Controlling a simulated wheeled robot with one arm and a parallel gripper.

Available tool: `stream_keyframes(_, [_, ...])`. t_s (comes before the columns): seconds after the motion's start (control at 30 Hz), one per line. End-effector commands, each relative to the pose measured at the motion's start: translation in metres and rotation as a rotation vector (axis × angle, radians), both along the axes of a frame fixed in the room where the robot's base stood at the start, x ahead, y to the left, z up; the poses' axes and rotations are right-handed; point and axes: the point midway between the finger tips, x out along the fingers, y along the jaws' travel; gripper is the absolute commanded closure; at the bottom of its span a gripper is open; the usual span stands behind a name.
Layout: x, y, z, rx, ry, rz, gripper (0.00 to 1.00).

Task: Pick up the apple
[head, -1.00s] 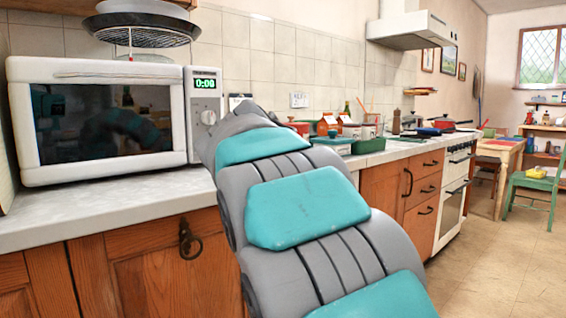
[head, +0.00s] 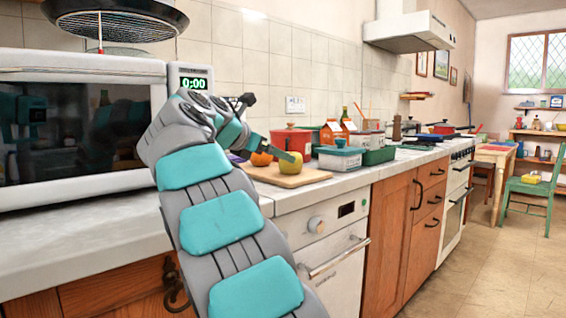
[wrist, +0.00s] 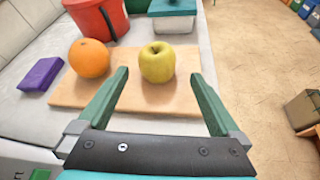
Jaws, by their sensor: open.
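The yellow-green apple (wrist: 157,62) stands upright on a wooden board (wrist: 125,94) in the wrist view. In the head view the apple (head: 286,168) is partly covered by a green finger. My gripper (wrist: 159,78) is open and empty, its two green fingers spread wide. From the wrist, the apple appears between and just beyond the fingertips, with no visible contact.
An orange (wrist: 89,58) sits on the board left of the apple, near the left finger. A purple box (wrist: 40,74) lies farther left. A red pot (wrist: 97,16) and a lidded container (wrist: 173,18) stand behind. The counter drops off at the right.

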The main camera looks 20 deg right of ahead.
Motion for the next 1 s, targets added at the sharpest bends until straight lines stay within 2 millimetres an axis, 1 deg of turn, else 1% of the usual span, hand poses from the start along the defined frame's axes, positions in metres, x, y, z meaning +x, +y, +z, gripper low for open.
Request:
stream_keyframes(0.23, [0.011,-0.018,-0.011,0.001,0.004,-0.002,0.00])
stream_keyframes(0.37, [0.016,-0.024,-0.015,0.000,0.003,-0.001,0.00])
stream_keyframes(0.47, [0.022,-0.030,-0.022,0.000,0.002,0.000,0.00])
stream_keyframes(0.57, [0.030,-0.039,-0.030,0.000,0.002,0.000,0.00])
stream_keyframes(0.7, [0.039,-0.054,-0.036,0.000,0.002,0.000,0.00])
stream_keyframes(0.97, [0.040,-0.057,-0.035,-0.001,0.002,0.001,0.00])
stream_keyframes(1.0, [0.040,-0.057,-0.035,-0.001,0.002,0.000,0.05])
